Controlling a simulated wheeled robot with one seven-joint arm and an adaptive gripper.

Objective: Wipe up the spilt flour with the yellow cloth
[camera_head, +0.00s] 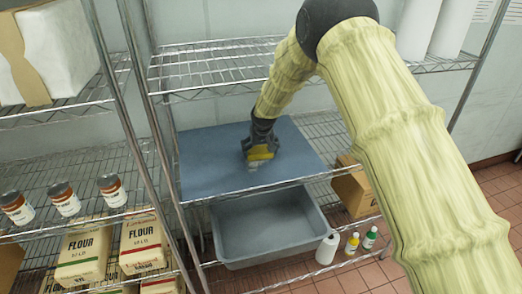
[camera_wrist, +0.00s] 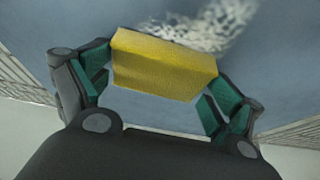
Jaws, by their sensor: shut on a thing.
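The yellow cloth (camera_wrist: 165,65) is a folded block between the two green-padded fingers of my gripper (camera_wrist: 160,80), which is shut on it. In the head view the cloth (camera_head: 261,153) shows below my gripper (camera_head: 259,150), over the blue-grey mat (camera_head: 210,165) on the middle shelf. The spilt flour (camera_wrist: 215,22) is a whitish speckled patch on the mat, just beyond the cloth in the wrist view. In the head view a pale trace of flour (camera_head: 253,168) shows beside the cloth. I cannot tell whether the cloth touches the mat; part of the flour may be hidden by it.
Wire shelving surrounds the mat, with an upper shelf (camera_head: 215,68) above it and posts at the sides. A grey tub (camera_head: 265,235) sits below. Flour bags (camera_head: 84,250) and several jars stand at left. Bottles (camera_head: 351,243) and a cardboard box (camera_head: 352,190) are at lower right.

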